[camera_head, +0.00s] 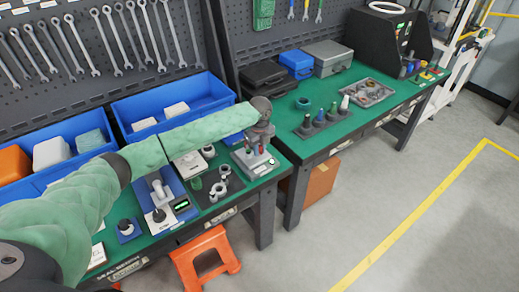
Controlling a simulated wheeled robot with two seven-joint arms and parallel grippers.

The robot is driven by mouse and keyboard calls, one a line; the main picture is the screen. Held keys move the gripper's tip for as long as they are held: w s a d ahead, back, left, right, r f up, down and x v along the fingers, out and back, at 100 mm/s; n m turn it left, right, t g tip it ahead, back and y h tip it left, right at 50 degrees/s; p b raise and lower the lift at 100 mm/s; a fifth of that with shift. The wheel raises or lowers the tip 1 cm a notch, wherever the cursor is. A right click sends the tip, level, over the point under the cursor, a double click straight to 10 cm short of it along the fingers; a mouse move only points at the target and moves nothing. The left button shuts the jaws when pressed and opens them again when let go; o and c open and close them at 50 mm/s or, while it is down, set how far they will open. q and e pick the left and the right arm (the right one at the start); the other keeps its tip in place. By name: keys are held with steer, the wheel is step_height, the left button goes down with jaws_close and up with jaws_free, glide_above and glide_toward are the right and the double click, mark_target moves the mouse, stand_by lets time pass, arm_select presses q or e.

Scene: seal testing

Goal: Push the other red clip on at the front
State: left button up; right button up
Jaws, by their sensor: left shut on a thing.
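My left arm reaches in from the left in a pale green sleeve. My left gripper (262,138) points down over a small grey-white test fixture (257,170) at the right end of the near bench. The gripper is shut on a small red clip (262,148), low over the fixture. The clip is mostly hidden, and I cannot tell whether it touches the fixture. Another small reddish part (247,150) stands just left of it on the fixture. My right gripper is not in view.
A black mat (230,186) with metal clamp rings (218,191) lies left of the fixture. A blue stand with a white device (160,190) is further left. Blue bins (205,88) line the back. A second green bench (290,139) stands right, and an orange stool (205,258) below.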

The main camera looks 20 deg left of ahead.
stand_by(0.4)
arm_select(q)
steer(key=shift+f, duration=0.25)
steer(key=shift+f, duration=0.35)
stand_by(0.3)
steer(key=shift+f, duration=0.45)
steer(key=shift+f, duration=0.2)
stand_by(0.4)
steer(key=shift+f, duration=0.1)
steer(key=shift+f+b, duration=0.15)
steer(key=shift+b, duration=0.15)
steer(key=shift+f, duration=0.15)
